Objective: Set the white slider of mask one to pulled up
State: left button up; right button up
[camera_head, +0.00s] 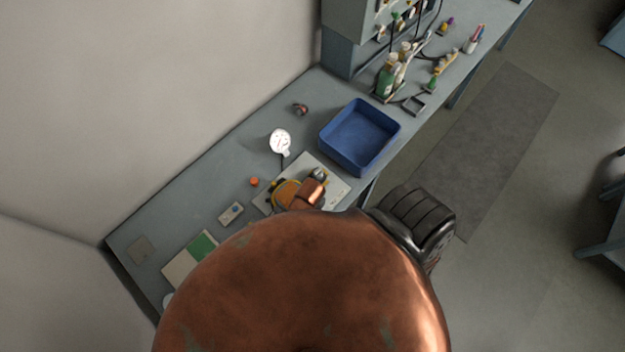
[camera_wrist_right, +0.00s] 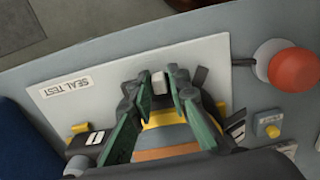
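The mask (camera_head: 287,194), orange with yellow parts, lies on a pale board in the head view. In the right wrist view its yellow and orange body (camera_wrist_right: 165,119) shows between my fingers, on the board labelled SEAL TEST (camera_wrist_right: 105,75). A small white block (camera_wrist_right: 159,84), which looks like the slider, sits at the mask's upper end. My right gripper (camera_wrist_right: 161,86) is open, with its green-padded fingers one on each side of this block. I cannot tell whether they touch it. In the head view copper-coloured parts hide the gripper's fingers. My left gripper is not in view.
A blue tray (camera_head: 323,139) stands right of the board. A white gauge (camera_head: 280,141) lies behind it. An orange-red ball-shaped piece (camera_wrist_right: 294,70) and a small box with a yellow button (camera_wrist_right: 268,127) are beside the board. Bottles (camera_head: 386,82) stand at the far end.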

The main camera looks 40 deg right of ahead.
jog(key=shift+o, duration=1.4)
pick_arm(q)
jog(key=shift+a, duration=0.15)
pick_arm(e)
jog(key=shift+d, duration=0.1)
notch_tip(320, 180, up, 12)
